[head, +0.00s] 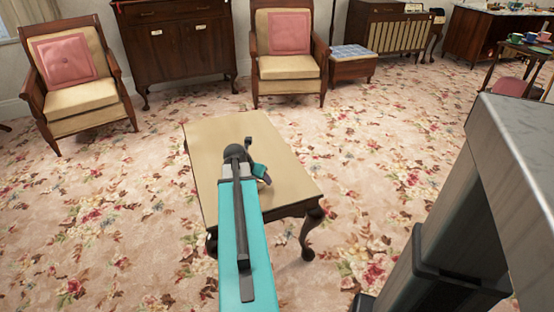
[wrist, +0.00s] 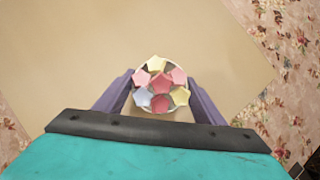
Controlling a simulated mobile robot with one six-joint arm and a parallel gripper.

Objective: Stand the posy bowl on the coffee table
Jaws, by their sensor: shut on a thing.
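The posy bowl (wrist: 160,84) is a small round white bowl filled with pink, yellow and pale blue star-shaped flowers. In the wrist view it sits between the two purple fingers of my gripper (wrist: 160,90), which is shut on it. The coffee table (head: 210,140) has a plain tan top and dark curved legs. In the head view my gripper (head: 265,178) is over the right part of the tabletop. The bowl is hidden there behind my arm. I cannot tell whether the bowl touches the tabletop.
The visible tabletop is bare, with free room to the left and back. Two armchairs with pink cushions, left (head: 77,80) and middle (head: 287,60), stand behind it. A dark cabinet (head: 180,45) is between them. A small patterned stool (head: 352,62) is farther right.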

